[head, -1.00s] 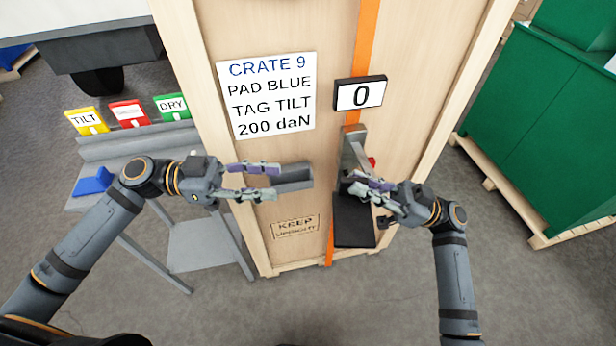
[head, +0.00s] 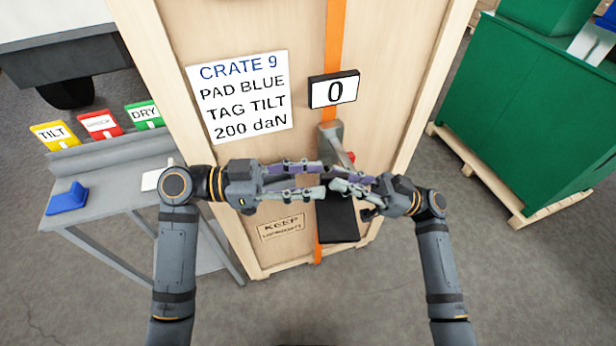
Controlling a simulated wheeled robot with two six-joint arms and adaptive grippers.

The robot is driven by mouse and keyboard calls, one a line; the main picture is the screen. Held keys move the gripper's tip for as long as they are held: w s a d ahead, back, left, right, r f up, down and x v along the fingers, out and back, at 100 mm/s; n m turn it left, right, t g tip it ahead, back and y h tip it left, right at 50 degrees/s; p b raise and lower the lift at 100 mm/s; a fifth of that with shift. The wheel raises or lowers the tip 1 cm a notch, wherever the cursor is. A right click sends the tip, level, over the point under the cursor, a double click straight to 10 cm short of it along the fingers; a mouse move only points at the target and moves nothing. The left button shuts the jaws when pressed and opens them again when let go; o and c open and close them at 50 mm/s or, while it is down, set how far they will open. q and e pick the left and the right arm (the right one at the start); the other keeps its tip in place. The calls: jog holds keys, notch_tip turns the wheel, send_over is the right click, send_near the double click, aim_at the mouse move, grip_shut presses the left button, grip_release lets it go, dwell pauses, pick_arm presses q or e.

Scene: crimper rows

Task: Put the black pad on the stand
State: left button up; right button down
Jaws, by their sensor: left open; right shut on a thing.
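A black slab, which I take for the black pad (head: 337,220), shows just below the fingers of my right gripper (head: 352,185), in front of the crate. My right gripper is shut; the fingers hide the part between them. My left gripper (head: 322,180) is open, its two fingers pointing right, with the tips close to or overlapping the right fingertips. The grey stand (head: 108,208) is at the left, beside the crate. A blue L-shaped pad (head: 67,198) and a white piece (head: 155,178) are on it, the white piece partly hidden by my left arm.
The wooden crate (head: 240,180) has an orange strap (head: 333,40), a sign reading 0 (head: 334,90) and a label (head: 240,96) reading pad blue, tag tilt. Yellow, red and green tag holders (head: 100,124) line the stand's back. A green container (head: 520,110) stands right; floor between is clear.

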pick_arm(q)
jog(key=shift+c, duration=0.5)
pick_arm(e)
jog(key=shift+a, duration=0.1)
pick_arm(q)
grip_shut()
pick_arm(e)
jog(key=c, duration=1.3)
grip_release()
